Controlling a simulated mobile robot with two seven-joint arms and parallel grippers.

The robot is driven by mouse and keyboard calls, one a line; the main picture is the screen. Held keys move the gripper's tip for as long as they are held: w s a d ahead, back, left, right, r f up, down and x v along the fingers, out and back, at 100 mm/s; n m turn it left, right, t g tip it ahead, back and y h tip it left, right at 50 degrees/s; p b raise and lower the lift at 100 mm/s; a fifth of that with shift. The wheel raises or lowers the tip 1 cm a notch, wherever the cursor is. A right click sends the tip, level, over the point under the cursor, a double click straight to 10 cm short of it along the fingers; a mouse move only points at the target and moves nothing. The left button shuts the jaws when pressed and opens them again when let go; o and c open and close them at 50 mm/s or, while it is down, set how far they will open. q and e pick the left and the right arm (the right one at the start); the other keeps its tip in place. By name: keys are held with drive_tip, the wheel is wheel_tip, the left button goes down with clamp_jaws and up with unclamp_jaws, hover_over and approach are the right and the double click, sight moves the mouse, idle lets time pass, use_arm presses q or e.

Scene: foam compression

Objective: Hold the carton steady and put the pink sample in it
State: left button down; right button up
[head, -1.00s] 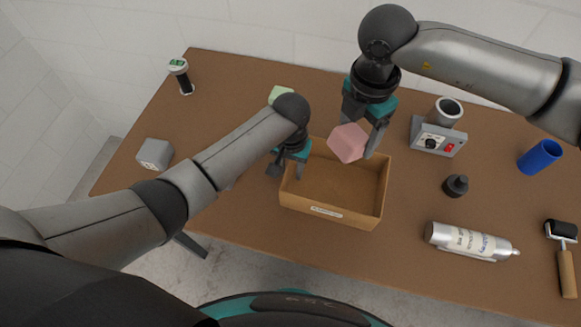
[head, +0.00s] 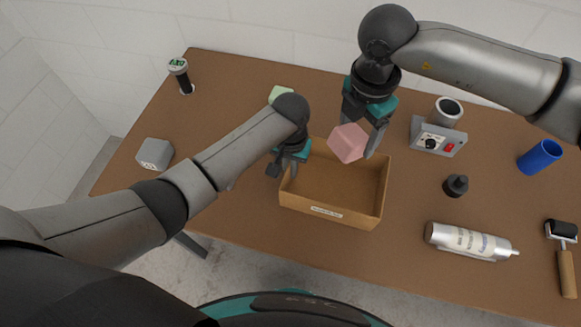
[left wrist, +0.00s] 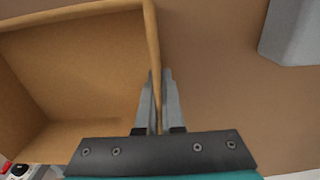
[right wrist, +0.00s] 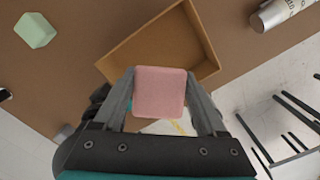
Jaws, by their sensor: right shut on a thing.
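The open carton (head: 325,211) stands upright on the table, empty in what I see of it. My left gripper (head: 283,172) is at its left wall. In the left wrist view the fingers (left wrist: 158,100) stand close on either side of that carton wall (left wrist: 152,35); I cannot tell whether both touch it. My right gripper (head: 363,141) is shut on the pink sample (head: 348,143), a block with rounded edges, held above the carton's far part. The right wrist view shows the sample (right wrist: 160,92) between both fingertips, with the carton (right wrist: 150,45) beyond.
A green block (head: 279,93) lies behind my left gripper, and a grey block (head: 155,153) at left. To the right are a grey device (head: 437,137), a black weight-like piece (head: 455,186), a blue cup (head: 540,156), a silver bottle (head: 468,241) and a roller (head: 562,245).

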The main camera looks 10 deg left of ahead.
idle(0.7)
drive_tip(key=shift+f, duration=6.25)
drive_tip(key=o, duration=1.2)
drive_tip(key=shift+o, duration=0.2)
drive_tip(key=r, duration=1.2)
drive_tip(key=shift+s+a, duration=0.2)
use_arm(q)
drive_tip(key=c, duration=1)
unclamp_jaws()
